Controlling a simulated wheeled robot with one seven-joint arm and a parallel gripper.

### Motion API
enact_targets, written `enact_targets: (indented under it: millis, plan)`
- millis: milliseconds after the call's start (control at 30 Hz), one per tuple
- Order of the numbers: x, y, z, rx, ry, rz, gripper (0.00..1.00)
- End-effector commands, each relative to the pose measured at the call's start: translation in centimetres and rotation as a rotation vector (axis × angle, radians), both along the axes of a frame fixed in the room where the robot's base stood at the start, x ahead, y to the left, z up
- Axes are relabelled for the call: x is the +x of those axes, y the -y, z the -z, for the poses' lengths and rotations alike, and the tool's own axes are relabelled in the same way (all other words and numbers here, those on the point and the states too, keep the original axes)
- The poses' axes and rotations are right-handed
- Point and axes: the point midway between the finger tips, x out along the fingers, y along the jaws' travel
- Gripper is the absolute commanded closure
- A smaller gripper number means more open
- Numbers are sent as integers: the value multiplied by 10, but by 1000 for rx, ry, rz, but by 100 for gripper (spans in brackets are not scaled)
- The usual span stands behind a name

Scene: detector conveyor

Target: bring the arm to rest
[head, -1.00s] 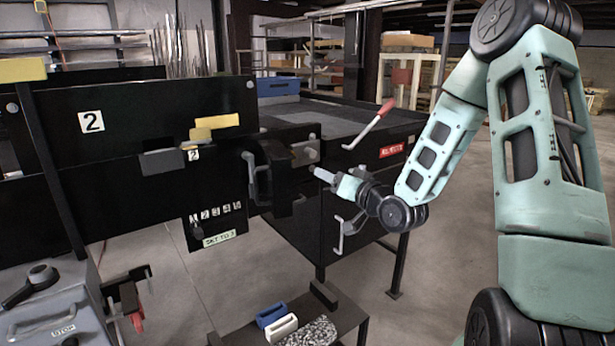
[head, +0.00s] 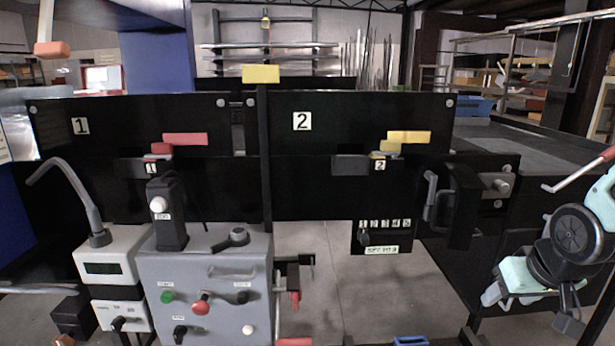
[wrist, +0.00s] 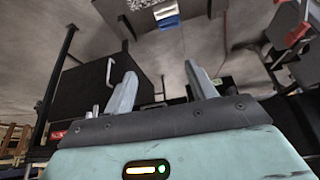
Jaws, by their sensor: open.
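My gripper (wrist: 161,88) is open in the wrist view. Its two pale fingers stand apart with nothing between them. In the head view my teal and black arm end is at the right edge, in front of the dark conveyor side. The upper part of my arm is outside the head view. No object is held.
The grey control box (head: 205,290) and lamp unit (head: 112,275) stand at front left. Black panels (head: 320,195) run behind them. A red-handled lever (head: 580,172) juts out near my arm. Bare floor (head: 345,290) shows in the middle. The wrist view shows blue (wrist: 169,22) and white (wrist: 166,12) blocks.

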Motion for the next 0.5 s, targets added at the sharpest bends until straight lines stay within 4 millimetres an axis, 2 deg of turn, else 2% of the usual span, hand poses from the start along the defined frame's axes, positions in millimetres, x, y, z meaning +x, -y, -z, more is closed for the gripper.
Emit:
enact_targets:
  millis: [267,500]
  plan:
    - [-60,-30,-11,13,-224,-48,44]
    - [-93,-113,-18,-1,-306,-294,44]
